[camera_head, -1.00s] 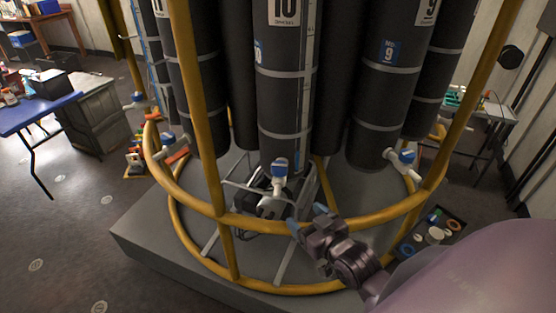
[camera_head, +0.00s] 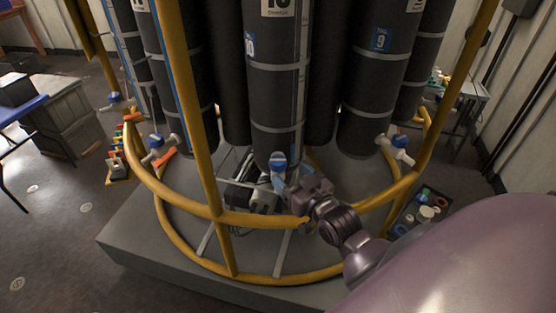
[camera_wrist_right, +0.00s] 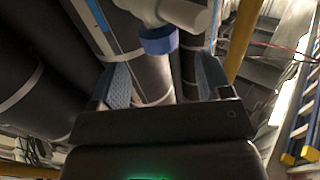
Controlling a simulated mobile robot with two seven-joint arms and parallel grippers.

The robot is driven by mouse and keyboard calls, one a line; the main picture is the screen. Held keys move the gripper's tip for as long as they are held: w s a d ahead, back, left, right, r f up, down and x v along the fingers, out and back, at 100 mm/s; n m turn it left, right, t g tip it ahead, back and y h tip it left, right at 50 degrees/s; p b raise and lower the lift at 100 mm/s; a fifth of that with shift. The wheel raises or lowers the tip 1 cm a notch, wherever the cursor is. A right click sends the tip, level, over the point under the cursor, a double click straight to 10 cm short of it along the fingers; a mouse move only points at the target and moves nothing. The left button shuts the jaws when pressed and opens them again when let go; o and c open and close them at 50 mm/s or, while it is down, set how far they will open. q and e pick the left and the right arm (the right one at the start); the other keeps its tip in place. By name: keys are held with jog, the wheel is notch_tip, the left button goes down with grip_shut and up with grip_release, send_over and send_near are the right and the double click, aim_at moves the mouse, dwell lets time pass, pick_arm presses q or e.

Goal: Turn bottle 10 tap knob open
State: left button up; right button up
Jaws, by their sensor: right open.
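Bottle 10 (camera_head: 275,100) is a tall black cylinder with pale bands, standing upright in the middle of the rack. Its tap has a blue knob (camera_head: 278,159) at the bottle's lower end. My right gripper (camera_head: 281,180) reaches in from the right, close to the tap and partly covering it. In the right wrist view the blue knob (camera_wrist_right: 158,42) and white tap body (camera_wrist_right: 180,13) are just ahead of the open fingers (camera_wrist_right: 163,78), roughly between their lines. I cannot tell whether a finger touches the knob. My left gripper is not in view.
A yellow tubular rail (camera_head: 262,220) curves around the rack in front of the bottles, with a yellow upright (camera_head: 190,100) left of bottle 10. Bottle 9 (camera_head: 376,80) with its tap (camera_head: 399,146) stands to the right. A tray of small parts (camera_head: 424,213) lies at the right.

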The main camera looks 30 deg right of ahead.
aim_at(283, 167)
jog(key=shift+w+p, duration=0.3)
jog(key=shift+w, duration=2.75)
jog(key=c, duration=0.9)
